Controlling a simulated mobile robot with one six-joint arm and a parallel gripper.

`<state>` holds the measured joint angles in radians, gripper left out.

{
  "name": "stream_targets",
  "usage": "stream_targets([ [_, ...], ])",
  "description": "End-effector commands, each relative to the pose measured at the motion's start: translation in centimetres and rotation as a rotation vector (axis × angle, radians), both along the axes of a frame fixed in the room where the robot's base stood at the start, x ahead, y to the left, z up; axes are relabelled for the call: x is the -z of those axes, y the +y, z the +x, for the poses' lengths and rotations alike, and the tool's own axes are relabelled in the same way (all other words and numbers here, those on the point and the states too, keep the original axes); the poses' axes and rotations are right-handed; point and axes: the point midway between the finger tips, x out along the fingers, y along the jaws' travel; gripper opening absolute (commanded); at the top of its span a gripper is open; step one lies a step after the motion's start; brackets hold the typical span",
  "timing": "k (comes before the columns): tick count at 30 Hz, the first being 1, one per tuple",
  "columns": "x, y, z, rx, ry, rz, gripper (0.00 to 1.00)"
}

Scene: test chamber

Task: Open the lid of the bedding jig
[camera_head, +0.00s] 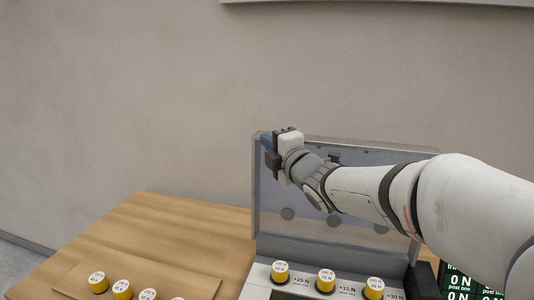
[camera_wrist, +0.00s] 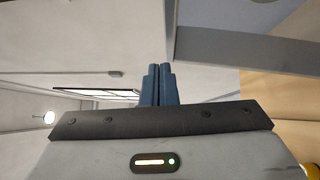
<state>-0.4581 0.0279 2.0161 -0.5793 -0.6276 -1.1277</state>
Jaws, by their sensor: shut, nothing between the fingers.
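The lid (camera_head: 272,195) of the bedding jig is a see-through grey panel. It stands raised, close to upright, at the back of the jig's light grey body (camera_head: 258,276). My gripper (camera_head: 266,140) is at the lid's upper left corner, and its blue fingers are shut with nothing between them. In the wrist view the two fingers (camera_wrist: 158,72) lie side by side, and a grey edge of the lid (camera_wrist: 240,46) shows to their right. I cannot tell whether the fingers touch the lid. My arm hides the lid's right part.
Several yellow, white-topped cylinders (camera_head: 326,281) stand on the jig's front. More stand on a wooden board (camera_head: 70,284) at lower left. The wooden table (camera_head: 175,230) is bare left of the jig. A dark display (camera_head: 460,282) is at lower right. A plain wall is behind.

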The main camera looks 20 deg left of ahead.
Motion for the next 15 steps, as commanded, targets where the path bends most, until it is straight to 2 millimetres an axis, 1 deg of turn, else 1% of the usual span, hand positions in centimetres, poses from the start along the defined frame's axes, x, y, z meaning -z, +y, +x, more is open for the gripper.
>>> stream_targets([
  [1, 0.4, 0.0, -0.7, -0.001, -0.003, 0.001, 0.00],
  [4, 0.4, -0.1, -2.2, -0.001, -0.005, 0.001, 0.00],
  [6, -0.1, -1.3, -3.2, 0.000, -0.004, 0.000, 0.00],
  [15, -0.6, -5.3, -7.3, -0.002, -0.004, -0.001, 0.00],
])
